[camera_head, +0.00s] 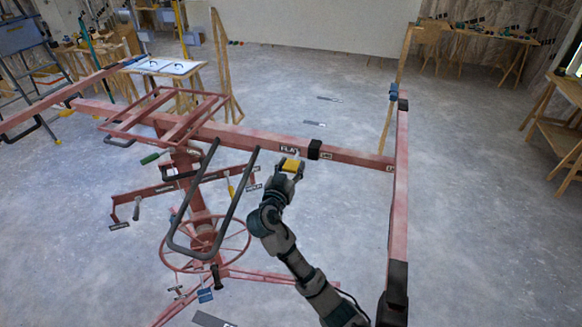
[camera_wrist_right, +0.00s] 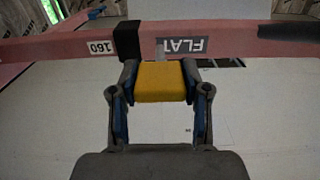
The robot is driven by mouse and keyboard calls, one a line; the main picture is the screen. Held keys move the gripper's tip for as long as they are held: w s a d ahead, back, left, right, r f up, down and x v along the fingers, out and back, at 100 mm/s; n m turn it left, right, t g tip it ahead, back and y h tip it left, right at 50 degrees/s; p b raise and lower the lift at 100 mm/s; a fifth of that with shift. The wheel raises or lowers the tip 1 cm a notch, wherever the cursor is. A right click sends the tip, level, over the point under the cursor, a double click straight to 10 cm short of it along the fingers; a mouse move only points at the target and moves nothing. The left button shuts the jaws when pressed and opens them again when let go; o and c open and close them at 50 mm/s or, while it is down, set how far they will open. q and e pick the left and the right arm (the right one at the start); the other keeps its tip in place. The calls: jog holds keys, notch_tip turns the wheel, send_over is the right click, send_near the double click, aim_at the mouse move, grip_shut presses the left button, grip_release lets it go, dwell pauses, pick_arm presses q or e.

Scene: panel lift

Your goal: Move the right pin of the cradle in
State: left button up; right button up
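The red steel cradle (camera_head: 350,156) has a long crossbar with a "FLAT" label, which also shows in the wrist view (camera_wrist_right: 230,42). A yellow block (camera_wrist_right: 160,82), which looks like the right pin's grip, sits at the crossbar beside the label. A short grey piece (camera_wrist_right: 160,48) shows between it and the bar. My right gripper (camera_head: 291,168) is at this block, with its fingers on both sides and appearing to touch it. How far the pin sits in the bar is hidden. My left gripper is not in view.
A black clamp-like block (camera_head: 315,149) sits on the crossbar close to my right gripper. A dark bent handle (camera_head: 242,205) and a red handwheel (camera_head: 205,243) stand left of my right arm. A red side bar (camera_head: 399,190) runs along the right. Open floor (camera_head: 480,200) lies beyond it.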

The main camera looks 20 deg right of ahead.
grip_shut()
jog(key=shift+b+x, duration=0.8)
jog(key=shift+x, duration=0.55)
jog(key=shift+w+d, duration=0.15)
jog(key=shift+w, duration=0.15)
jog(key=o, duration=1.2)
grip_release()
send_near(293, 161)
jog(key=shift+s+a+f, duration=0.15)
jog(key=shift+a+f, duration=0.2)
jog(key=shift+f, duration=0.1)
